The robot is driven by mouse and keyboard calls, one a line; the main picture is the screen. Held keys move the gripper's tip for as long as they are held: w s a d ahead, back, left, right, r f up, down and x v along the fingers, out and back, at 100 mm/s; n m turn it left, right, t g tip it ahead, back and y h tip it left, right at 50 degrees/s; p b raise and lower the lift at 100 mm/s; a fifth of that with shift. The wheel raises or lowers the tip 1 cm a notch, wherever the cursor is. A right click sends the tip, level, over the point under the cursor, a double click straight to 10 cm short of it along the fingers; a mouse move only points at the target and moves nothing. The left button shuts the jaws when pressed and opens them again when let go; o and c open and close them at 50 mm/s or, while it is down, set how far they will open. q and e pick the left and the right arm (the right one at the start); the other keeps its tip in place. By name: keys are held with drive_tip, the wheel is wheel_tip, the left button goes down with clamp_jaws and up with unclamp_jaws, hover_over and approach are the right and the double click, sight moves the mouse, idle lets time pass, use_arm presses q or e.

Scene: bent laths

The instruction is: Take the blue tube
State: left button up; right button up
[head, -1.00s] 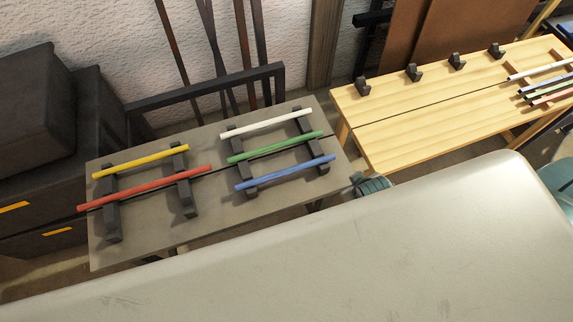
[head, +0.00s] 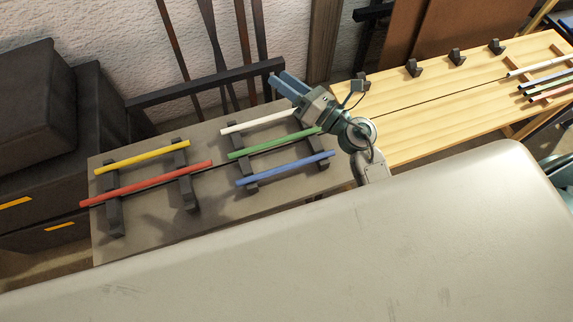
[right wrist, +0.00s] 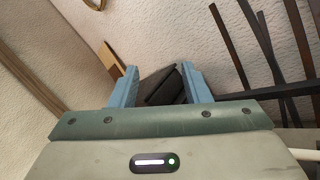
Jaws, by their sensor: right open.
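The blue tube (head: 286,168) lies across two dark notched supports at the front right of the grey table. My right gripper (head: 278,82) is open and empty. In the head view it is raised over the back right of that table, above and behind the blue tube, apart from it. Its two blue fingers (right wrist: 158,88) stand apart in the right wrist view, with nothing between them but distant dark boxes. The right arm hides the right end of the white tube (head: 250,122). My left gripper is not in view.
A green tube (head: 270,146) lies just behind the blue one. Yellow (head: 140,157) and red (head: 145,184) tubes rest on supports at left. A wooden bench (head: 430,110) with hooks and several tubes stands at right. Dark bars (head: 212,55) lean on the wall.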

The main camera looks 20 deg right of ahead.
drive_tip(key=s+a+f+n+g+y, duration=0.1)
drive_tip(key=a+f+n+g+y, duration=0.2)
drive_tip(key=n+g, duration=0.4)
drive_tip(key=n+g+h, duration=1)
drive_tip(key=n+h, duration=0.1)
approach(288, 166)
drive_tip(key=p+x, duration=0.1)
drive_tip(key=x, duration=0.2)
drive_tip(key=shift+d, duration=0.1)
drive_tip(key=p+x, duration=0.2)
drive_tip(key=x, duration=0.3)
drive_tip(key=shift+p, duration=0.3)
drive_tip(key=shift+a+f, duration=0.25)
clamp_jaws()
